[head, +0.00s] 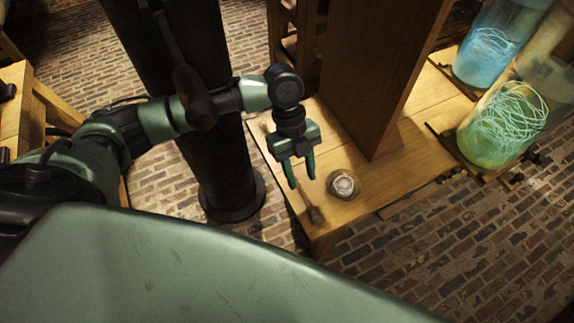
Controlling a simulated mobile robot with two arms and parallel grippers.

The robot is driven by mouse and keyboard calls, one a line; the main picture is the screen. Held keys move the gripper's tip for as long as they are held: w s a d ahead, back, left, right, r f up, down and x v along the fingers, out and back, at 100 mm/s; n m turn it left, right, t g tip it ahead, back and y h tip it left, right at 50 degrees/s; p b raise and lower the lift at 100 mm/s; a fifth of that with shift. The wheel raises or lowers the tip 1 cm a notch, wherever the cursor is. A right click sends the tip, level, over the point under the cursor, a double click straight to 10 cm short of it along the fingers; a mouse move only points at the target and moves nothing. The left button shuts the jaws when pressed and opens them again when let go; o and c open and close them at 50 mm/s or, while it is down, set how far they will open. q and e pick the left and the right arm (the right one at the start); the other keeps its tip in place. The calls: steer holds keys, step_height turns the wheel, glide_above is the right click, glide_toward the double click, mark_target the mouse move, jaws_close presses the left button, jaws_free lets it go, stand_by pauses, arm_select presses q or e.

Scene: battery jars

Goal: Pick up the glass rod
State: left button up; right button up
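A thin, dull rod with a thicker near end (316,214) lies along the left edge of the wooden bench; it looks like the glass rod, though its material is hard to tell. My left gripper (301,181) points down over it, with its two green fingers apart and nothing clearly between them. The gripper and fingers hide the rod's middle part. I cannot tell whether the fingertips touch the rod or hang above it. My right gripper is out of view.
A small round glass or metal piece (342,185) sits just right of the fingers. A tall wooden post (375,75) rises from the bench (415,160) behind. A blue jar (487,58) and a green jar (503,125) stand at the right. A dark column (215,130) stands left.

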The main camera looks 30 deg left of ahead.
mark_target(305, 197)
arm_select(q)
steer(key=shift+w+a+r, duration=0.1)
steer(key=shift+w+a, duration=0.05)
steer(key=shift+a, duration=0.1)
steer(key=shift+d+f, duration=0.1)
steer(key=shift+f, duration=0.25)
steer(key=p+x, duration=0.1)
steer(key=x, duration=0.5)
steer(key=shift+d+f, duration=0.15)
steer(key=shift+f, duration=0.25)
jaws_close()
